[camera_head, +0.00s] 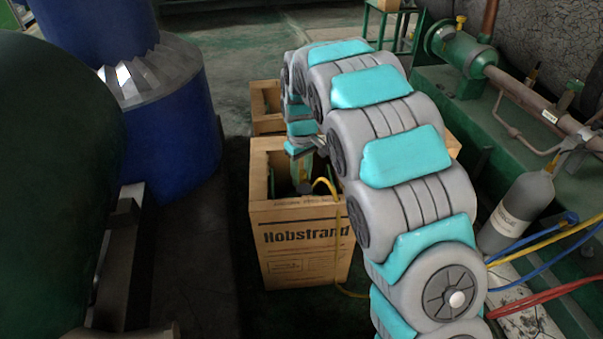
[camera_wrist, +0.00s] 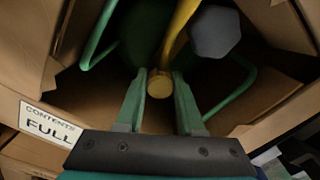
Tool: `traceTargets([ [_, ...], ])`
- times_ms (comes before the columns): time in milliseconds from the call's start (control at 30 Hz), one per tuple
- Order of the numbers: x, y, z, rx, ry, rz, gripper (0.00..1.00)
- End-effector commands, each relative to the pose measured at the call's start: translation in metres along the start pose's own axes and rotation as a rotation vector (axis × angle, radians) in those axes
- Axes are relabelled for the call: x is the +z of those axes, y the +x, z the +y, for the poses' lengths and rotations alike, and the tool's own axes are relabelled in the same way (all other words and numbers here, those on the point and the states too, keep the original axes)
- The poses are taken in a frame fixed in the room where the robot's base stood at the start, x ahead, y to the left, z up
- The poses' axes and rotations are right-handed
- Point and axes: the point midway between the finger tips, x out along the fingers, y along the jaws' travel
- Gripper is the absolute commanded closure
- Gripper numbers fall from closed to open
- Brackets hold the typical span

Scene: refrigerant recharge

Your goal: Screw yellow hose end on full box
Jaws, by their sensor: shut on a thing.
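The cardboard box marked "Hobstrand" (camera_head: 300,240) stands open-topped on the floor. My gripper (camera_head: 303,184) reaches down into its opening. In the wrist view, a label reading "CONTENTS FULL" (camera_wrist: 48,125) is on the box wall at left. The green fingers of my gripper (camera_wrist: 160,76) are shut on the round brass-yellow hose end (camera_wrist: 160,86). The yellow hose (camera_wrist: 182,28) runs up from it; in the head view it (camera_head: 327,184) arches over the box rim and hangs down the front. Whether the hose end touches a fitting is hidden.
Inside the box are a dark green cylinder top with bent green handle bars (camera_wrist: 97,35) and a grey hexagonal knob (camera_wrist: 215,33). A smaller box (camera_head: 265,100) stands behind. A grey bottle (camera_head: 522,205) with blue, yellow and red hoses is at right. Large blue machinery (camera_head: 170,130) stands at left.

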Motion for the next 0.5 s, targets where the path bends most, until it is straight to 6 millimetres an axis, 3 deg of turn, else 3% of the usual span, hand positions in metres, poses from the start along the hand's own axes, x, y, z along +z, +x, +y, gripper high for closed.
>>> traceTargets([
  [500,-0.0002,0.0070,0.0000,0.000,0.000,0.000,1.00],
])
